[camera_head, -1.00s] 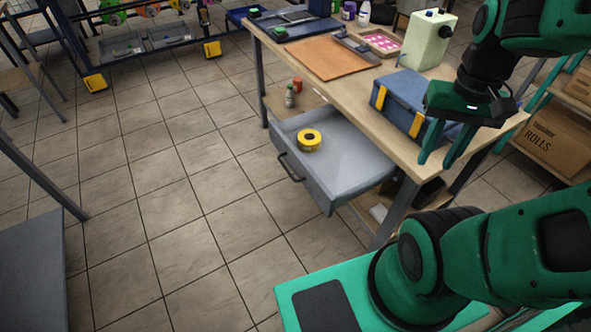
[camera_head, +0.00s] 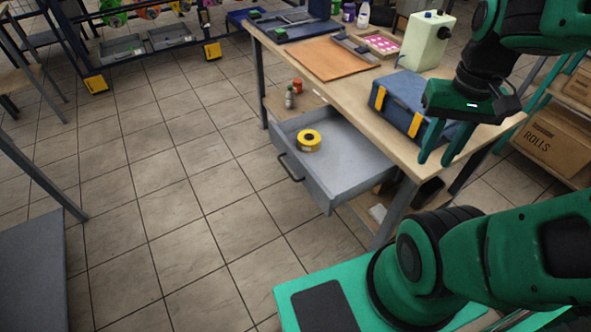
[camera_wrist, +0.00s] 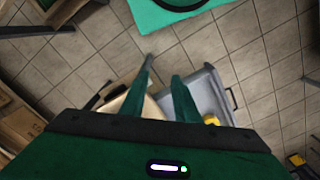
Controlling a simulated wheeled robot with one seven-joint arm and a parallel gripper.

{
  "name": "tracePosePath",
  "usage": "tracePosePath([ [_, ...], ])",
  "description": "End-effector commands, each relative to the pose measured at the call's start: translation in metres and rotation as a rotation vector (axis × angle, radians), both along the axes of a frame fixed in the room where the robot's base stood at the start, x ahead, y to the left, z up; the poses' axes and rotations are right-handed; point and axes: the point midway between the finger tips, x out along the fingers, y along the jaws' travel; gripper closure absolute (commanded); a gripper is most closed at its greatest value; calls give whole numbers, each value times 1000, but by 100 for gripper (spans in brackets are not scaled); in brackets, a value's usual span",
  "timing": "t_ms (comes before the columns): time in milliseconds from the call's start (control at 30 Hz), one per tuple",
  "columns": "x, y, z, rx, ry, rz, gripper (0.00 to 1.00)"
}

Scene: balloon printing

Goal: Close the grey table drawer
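The grey table drawer (camera_head: 345,165) is pulled well out from under the wooden table top. Its dark handle (camera_head: 291,168) is on the front panel, facing left. A yellow tape roll (camera_head: 309,140) lies inside the drawer. My gripper (camera_head: 434,160) is by the table's near edge, right of the drawer and apart from its handle. Its two green fingers are spread with nothing between them. In the wrist view the fingers (camera_wrist: 164,68) point past the table edge, with the drawer (camera_wrist: 207,88) and part of the tape roll (camera_wrist: 211,119) to their right.
A blue toolbox (camera_head: 405,98) with yellow latches stands on the table (camera_head: 365,105) near my gripper. Small bottles (camera_head: 290,97) stand on the lower shelf behind the drawer. The tiled floor (camera_head: 190,190) left of the drawer is clear. Cardboard boxes (camera_head: 548,140) are at right.

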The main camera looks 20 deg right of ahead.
Motion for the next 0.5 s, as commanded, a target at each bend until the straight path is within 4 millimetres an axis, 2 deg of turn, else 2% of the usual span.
tracePosePath([
  [33,12,2,0,-3,14,50,85],
  [100,32,5,0,-10,33,139,100],
  [267,88,25,-4,-33,80,400,100],
  [367,122,45,-11,-46,109,567,100],
  [500,167,83,-26,-64,150,801,100],
])
